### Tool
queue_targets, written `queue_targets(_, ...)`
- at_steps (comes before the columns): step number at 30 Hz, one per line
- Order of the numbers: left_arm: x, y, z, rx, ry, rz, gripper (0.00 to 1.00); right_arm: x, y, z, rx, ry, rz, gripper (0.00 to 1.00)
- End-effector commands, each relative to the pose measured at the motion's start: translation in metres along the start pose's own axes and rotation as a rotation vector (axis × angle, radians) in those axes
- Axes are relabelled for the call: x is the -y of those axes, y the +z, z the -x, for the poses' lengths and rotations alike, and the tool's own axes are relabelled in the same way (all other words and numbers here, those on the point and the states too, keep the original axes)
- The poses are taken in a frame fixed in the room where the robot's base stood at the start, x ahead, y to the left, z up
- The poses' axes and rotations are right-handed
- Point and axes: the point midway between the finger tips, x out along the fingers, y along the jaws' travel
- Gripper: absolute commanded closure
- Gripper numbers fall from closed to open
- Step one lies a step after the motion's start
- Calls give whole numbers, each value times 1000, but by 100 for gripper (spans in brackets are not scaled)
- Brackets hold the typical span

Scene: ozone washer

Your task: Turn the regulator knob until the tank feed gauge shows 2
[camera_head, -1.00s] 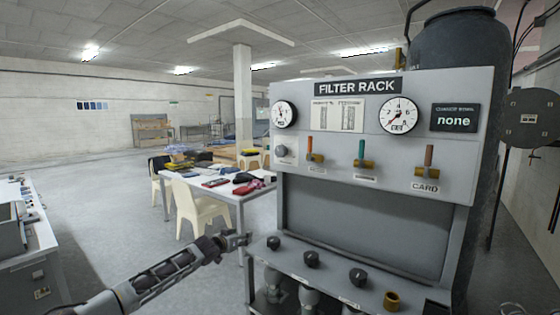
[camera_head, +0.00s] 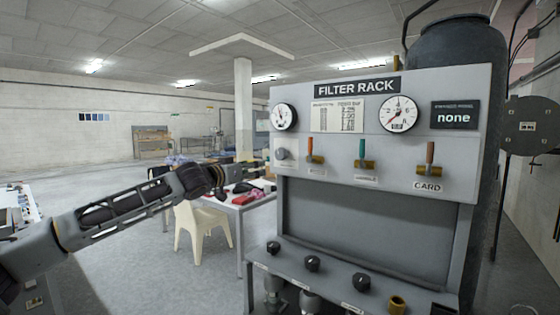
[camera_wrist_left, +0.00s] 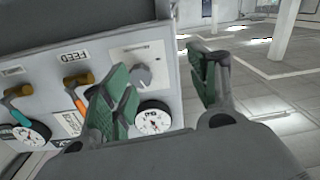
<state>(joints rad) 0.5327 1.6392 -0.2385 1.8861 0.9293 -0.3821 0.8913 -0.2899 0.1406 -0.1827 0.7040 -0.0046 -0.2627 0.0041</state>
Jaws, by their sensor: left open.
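The grey round knob (camera_head: 282,154) that looks like the regulator knob is on a light plate at the left end of the FILTER RACK panel (camera_head: 322,188). It also shows in the left wrist view (camera_wrist_left: 141,77), where the picture is upside down. A small white gauge (camera_head: 284,117) sits above the knob and a larger gauge (camera_head: 398,114) is to the right; their captions are too small to read. My left gripper (camera_head: 252,166) is open and empty, left of the knob. In the wrist view its green-padded fingers (camera_wrist_left: 162,64) stand apart, not visibly touching the knob. My right gripper is out of view.
Several coloured-handle valves, including an orange one (camera_head: 310,147) and a teal one (camera_head: 362,150), stand right of the knob. Black knobs (camera_head: 312,263) line the lower ledge. A cluttered table (camera_head: 238,205) and a pale chair (camera_head: 200,225) stand behind my left arm.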

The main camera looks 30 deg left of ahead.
Motion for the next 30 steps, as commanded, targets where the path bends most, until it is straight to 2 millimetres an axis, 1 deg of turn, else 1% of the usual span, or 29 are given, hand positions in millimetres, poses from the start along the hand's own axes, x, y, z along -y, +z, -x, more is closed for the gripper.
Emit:
queue_targets(1, -9, -7, 8, -5, 9, -6, 40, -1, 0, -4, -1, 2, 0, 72)
queue_targets(3, -21, -15, 16, -7, 19, -4, 40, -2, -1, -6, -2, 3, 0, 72)
queue_targets(6, -33, -24, 26, -9, 30, -4, 40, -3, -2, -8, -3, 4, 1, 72)
queue_targets(9, -41, -27, 32, -8, 37, -1, 40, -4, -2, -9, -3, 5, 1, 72)
queue_targets(14, -45, -30, 35, -9, 39, 0, 40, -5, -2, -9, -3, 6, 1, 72)
queue_targets(30, -45, -30, 32, -8, 40, 2, 40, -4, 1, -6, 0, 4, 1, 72)
